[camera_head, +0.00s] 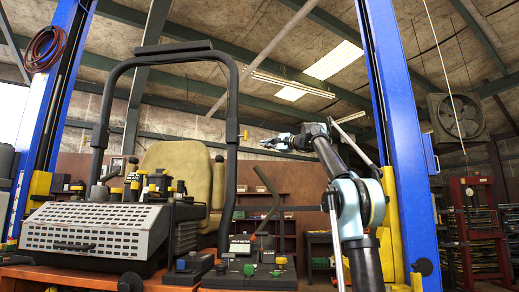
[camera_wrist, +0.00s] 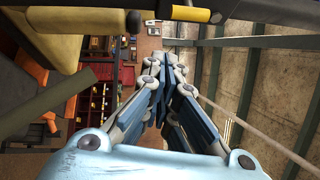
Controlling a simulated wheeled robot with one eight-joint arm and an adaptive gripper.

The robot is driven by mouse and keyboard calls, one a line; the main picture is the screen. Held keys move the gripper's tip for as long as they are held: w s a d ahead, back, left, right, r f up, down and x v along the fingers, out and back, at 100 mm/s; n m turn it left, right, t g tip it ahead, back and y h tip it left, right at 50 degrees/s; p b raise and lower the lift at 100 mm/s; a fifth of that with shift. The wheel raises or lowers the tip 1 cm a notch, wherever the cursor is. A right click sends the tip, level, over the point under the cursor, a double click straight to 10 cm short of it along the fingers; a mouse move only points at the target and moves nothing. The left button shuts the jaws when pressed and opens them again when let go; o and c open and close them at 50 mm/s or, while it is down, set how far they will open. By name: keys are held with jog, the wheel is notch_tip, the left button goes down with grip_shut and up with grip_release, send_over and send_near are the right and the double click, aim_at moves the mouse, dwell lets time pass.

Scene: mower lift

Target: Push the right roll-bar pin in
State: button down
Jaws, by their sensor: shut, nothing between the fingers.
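The black roll bar (camera_head: 233,100) stands upright over the mower's seat. A small yellow pin head (camera_head: 245,135) sticks out on the right side of its right post. My gripper (camera_head: 266,143) is shut and empty, pointing left toward that post. Its tip is a little to the right of and slightly below the pin head, with a visible gap. In the wrist view, my shut gripper (camera_wrist: 167,62) points up the picture. A dark bar (camera_wrist: 260,12) with a yellow piece (camera_wrist: 190,13) crosses the top edge, apart from the fingertips. How deep the pin sits cannot be told.
The tan seat (camera_head: 185,165) is behind the roll bar. Blue lift posts (camera_head: 395,120) (camera_head: 50,100) stand on both sides. Control levers and a dark console (camera_head: 250,248) are below. The air around my gripper is clear.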

jog(key=v, duration=0.6)
jog(key=shift+s+d, duration=0.25)
jog(key=shift+d, duration=0.05)
jog(key=shift+s+f, duration=0.1)
jog(key=shift+f, duration=0.05)
